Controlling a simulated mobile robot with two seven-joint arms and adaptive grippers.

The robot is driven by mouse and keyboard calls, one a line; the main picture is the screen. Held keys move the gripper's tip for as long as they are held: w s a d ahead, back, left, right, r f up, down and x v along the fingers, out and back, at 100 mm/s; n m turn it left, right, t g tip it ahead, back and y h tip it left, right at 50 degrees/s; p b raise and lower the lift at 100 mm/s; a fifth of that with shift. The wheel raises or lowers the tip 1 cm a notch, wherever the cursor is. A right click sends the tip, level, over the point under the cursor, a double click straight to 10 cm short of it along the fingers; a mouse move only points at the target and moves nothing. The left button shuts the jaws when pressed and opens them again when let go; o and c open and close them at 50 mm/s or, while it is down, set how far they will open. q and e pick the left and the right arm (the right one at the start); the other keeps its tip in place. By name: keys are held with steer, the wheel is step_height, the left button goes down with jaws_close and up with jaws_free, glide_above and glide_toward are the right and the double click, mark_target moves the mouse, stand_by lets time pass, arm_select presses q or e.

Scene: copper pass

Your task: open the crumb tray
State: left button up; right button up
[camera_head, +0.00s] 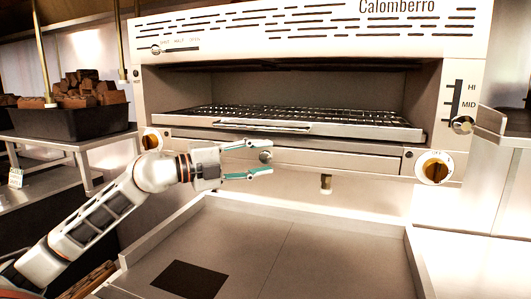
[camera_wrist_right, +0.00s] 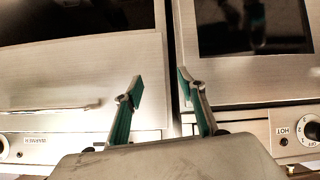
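The crumb tray (camera_head: 335,159) appears to be the wide, low steel front below the wire rack of the grill; it sits flush in the body. A small round knob (camera_head: 265,157) stands out from its front. My left gripper (camera_head: 262,158) is open in front of it, one teal-tipped finger above the knob and one below. I cannot tell whether the fingers touch the knob. My right gripper (camera_wrist_right: 158,88) shows only in the right wrist view, open and empty, facing steel appliance fronts. The tray's inside is hidden.
The grill rack (camera_head: 300,118) is above the tray. Dials (camera_head: 434,168) flank the front. A rimmed steel counter (camera_head: 330,250) with a dark square patch (camera_head: 190,280) lies below. A black bin (camera_head: 70,122) of brown chunks stands left. The right wrist view shows a horizontal handle (camera_wrist_right: 55,107).

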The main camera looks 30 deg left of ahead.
arm_select(q)
steer(key=shift+w+d, duration=0.35)
steer(key=shift+w, duration=0.25)
arm_select(e)
steer(key=shift+r, duration=0.35)
